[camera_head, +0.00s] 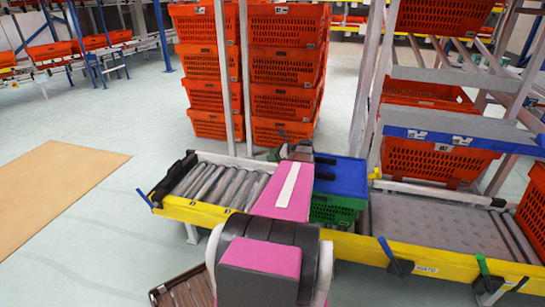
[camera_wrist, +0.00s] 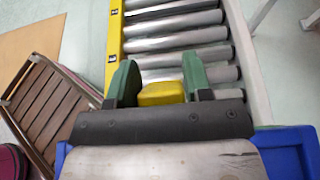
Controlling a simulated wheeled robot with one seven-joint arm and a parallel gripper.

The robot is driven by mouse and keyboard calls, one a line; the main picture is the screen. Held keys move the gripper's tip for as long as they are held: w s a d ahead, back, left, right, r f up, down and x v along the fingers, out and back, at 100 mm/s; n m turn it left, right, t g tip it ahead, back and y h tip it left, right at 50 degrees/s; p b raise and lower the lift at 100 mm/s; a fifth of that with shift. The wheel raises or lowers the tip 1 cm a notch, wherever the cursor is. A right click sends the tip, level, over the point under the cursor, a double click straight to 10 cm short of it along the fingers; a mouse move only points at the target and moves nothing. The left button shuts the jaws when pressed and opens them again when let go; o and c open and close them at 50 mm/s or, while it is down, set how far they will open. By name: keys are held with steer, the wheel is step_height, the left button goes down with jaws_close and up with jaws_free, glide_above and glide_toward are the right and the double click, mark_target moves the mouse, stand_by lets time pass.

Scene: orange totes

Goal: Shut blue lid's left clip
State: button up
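The blue lid (camera_head: 345,178) lies on a green crate (camera_head: 335,211) on the conveyor. Its edge also shows at lower right in the wrist view (camera_wrist: 290,155). In the wrist view, a yellow clip (camera_wrist: 161,93) stands between the two green fingers of my gripper (camera_wrist: 160,76), at the lid's left side. The fingers are apart, one on each side of the clip; I cannot tell whether they touch it. In the head view my pink arm hides this clip. Another yellow clip (camera_head: 375,173) shows at the lid's right edge.
Bare rollers (camera_head: 215,182) lie left of the crate, behind a yellow rail (camera_head: 190,210). Stacked orange totes (camera_head: 285,70) stand behind, and a rack with totes (camera_head: 435,158) stands at right. A brown slatted object (camera_wrist: 45,110) is on the floor near my base.

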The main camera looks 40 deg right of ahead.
steer(key=c, duration=0.4)
steer(key=shift+w+a+f+g+h, duration=0.15)
steer(key=shift+w+f+g+h, duration=0.1)
steer(key=shift+g+h, duration=0.2)
steer(key=shift+w+a+f+g+h, duration=0.15)
steer(key=shift+f+g+h, duration=0.15)
steer(key=shift+g, duration=0.25)
steer(key=shift+s+d+f+g+h, duration=0.5)
steer(key=shift+f+g+h, duration=1)
steer(key=shift+g+h, duration=1)
steer(key=shift+s+d+f+g+h, duration=0.45)
steer(key=shift+f+g+h, duration=1.3)
steer(key=shift+g, duration=1.2)
steer(key=shift+s+d+f+g+h, duration=0.35)
steer(key=shift+s+f+g+h, duration=0.6)
steer(key=shift+g+h, duration=1.7)
steer(key=shift+w+f, duration=0.25)
